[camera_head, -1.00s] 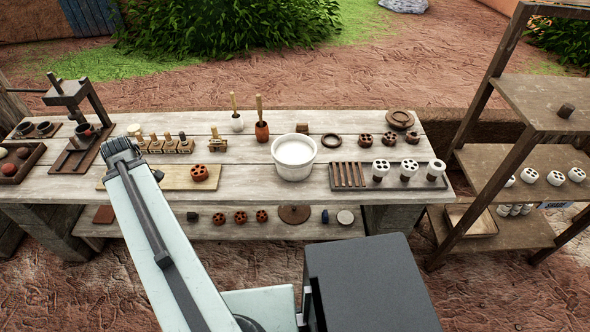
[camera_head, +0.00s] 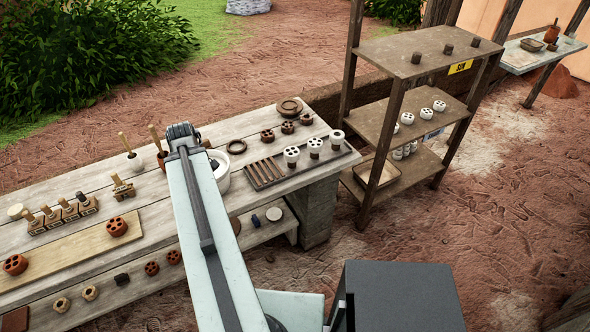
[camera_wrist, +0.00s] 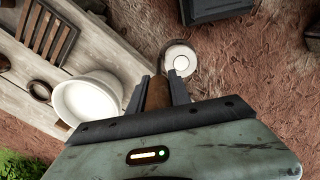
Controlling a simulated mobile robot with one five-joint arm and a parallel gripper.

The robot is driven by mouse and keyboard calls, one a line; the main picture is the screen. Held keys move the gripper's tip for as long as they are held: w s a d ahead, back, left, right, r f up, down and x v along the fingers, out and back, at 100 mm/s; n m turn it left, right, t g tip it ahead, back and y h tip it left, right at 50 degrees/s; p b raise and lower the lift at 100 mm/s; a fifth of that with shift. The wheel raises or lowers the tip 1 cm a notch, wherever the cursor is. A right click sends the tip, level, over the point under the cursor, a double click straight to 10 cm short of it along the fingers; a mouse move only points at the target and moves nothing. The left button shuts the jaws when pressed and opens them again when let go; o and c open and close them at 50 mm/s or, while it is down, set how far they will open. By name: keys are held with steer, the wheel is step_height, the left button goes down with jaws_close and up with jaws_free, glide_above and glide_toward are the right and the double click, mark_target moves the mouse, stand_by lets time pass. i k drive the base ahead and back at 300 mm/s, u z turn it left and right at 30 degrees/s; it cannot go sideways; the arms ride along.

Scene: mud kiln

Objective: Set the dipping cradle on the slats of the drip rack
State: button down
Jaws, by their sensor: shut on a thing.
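My gripper (camera_wrist: 157,90) is shut on the brown handle of the dipping cradle (camera_wrist: 157,95) in the wrist view. A round white piece with a grey ring (camera_wrist: 180,58) shows just past the fingertips, seemingly at the cradle's end; I cannot tell how it is held. In the head view my arm hides the fingers and cradle. The drip rack (camera_head: 265,173), a dark tray with bare brown slats, lies on the bench to the right of my arm. It also shows at the upper left of the wrist view (camera_wrist: 46,38), apart from my gripper.
White pieces (camera_head: 314,148) stand in a row right of the slats. A white bucket (camera_head: 221,178) is left of the rack, partly behind my arm. A dark ring (camera_head: 236,147) and brown pieces (camera_head: 267,135) lie behind the rack. A wooden shelf unit (camera_head: 415,65) stands at the right.

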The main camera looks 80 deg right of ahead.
mark_target(264, 170)
steer(key=z, duration=1.35)
steer(key=i, duration=0.8)
steer(key=u, duration=0.05)
